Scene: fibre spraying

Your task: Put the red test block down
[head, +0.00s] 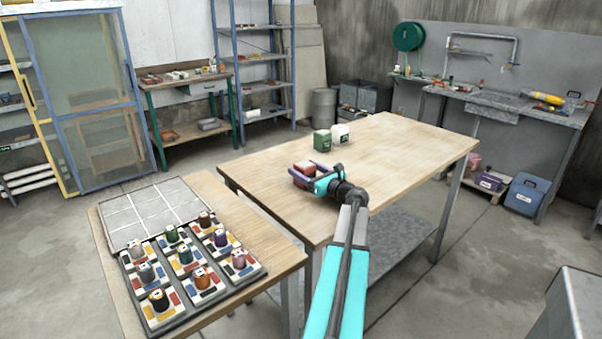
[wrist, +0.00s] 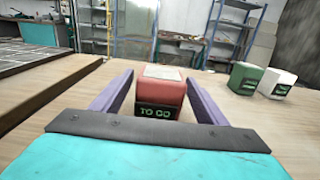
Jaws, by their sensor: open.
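The red test block (wrist: 164,92) stands upright on the wooden table (head: 400,150), with a pale top and a dark label reading "TO GO" on the side facing my wrist. In the head view the red block (head: 303,168) is near the table's left edge, partly hidden by my gripper. My gripper (head: 308,176) is open, low over the table. In the wrist view its two purple fingers (wrist: 160,95) stand on either side of the block, with gaps showing between them and its sides.
A green block (head: 322,143) and a white block (head: 340,134) stand farther back on the same table. A lower table at the left holds a tray of several coloured spools (head: 186,255) and a pale gridded panel (head: 150,211). The table's right part is clear.

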